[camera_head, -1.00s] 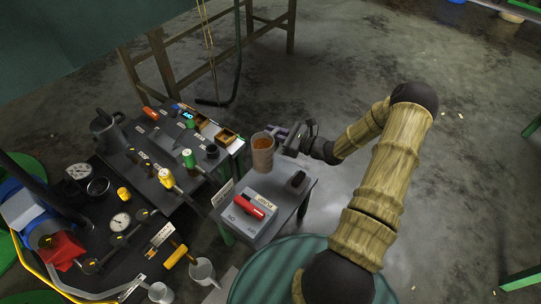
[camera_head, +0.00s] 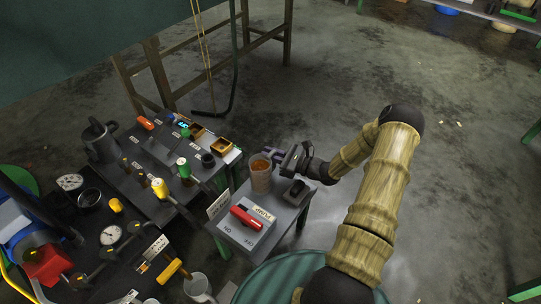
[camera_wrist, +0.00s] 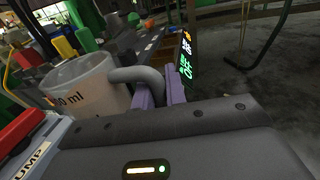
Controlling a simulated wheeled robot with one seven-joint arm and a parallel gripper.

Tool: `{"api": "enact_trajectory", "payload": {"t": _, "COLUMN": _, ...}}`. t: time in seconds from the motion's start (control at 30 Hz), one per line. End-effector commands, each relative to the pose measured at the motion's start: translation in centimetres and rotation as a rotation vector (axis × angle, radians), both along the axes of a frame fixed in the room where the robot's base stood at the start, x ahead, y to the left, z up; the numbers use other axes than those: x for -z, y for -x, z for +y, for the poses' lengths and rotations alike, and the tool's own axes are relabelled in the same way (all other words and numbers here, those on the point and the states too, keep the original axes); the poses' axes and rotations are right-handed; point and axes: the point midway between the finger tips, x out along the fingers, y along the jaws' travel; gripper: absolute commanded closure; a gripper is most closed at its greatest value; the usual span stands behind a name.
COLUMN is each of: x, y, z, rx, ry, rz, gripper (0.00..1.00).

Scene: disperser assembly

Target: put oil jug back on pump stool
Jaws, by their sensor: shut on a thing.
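The oil jug (camera_head: 260,178) is a translucent cup with amber oil in it. It is upright over the far corner of the grey pump stool (camera_head: 285,215) in the head view; whether its base touches the top cannot be told. My gripper (camera_head: 273,157) comes from the right and is shut on the jug's handle. In the wrist view the purple fingers (camera_wrist: 160,92) pinch the curved grey handle, and the jug (camera_wrist: 85,90) is at their left. The jug's base is hidden there by my gripper body.
On the stool sit a pump switch box (camera_head: 245,228) with a red lever and a dark block (camera_head: 296,192), close to the jug. A dark bench (camera_head: 150,190) with valves, gauges and bottles stands at left. A green round drum (camera_head: 285,275) is in front.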

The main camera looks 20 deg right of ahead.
Motion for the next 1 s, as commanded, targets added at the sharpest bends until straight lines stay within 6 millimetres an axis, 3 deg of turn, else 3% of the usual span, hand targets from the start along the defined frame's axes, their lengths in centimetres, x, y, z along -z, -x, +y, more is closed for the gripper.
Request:
{"api": "enact_trajectory", "payload": {"t": 0.27, "x": 0.3, "y": 0.0, "z": 0.0, "rx": 0.000, "ry": -0.001, "rz": 0.000, "gripper": 1.00}}
{"api": "enact_trajectory", "payload": {"t": 0.3, "x": 0.2, "y": 0.0, "z": 0.0, "rx": 0.000, "ry": 0.000, "rz": 0.000, "gripper": 0.79}}
{"api": "enact_trajectory", "payload": {"t": 0.4, "x": 0.2, "y": 0.0, "z": 0.0, "rx": 0.000, "ry": 0.000, "rz": 0.000, "gripper": 0.65}}
{"api": "enact_trajectory", "payload": {"t": 0.77, "x": -0.2, "y": 0.0, "z": 0.0, "rx": 0.000, "ry": 0.000, "rz": 0.000, "gripper": 0.65}}
{"api": "enact_trajectory", "payload": {"t": 1.0, "x": -0.4, "y": 2.3, "z": -2.5, "rx": 0.004, "ry": -0.002, "rz": 0.002, "gripper": 0.65}}
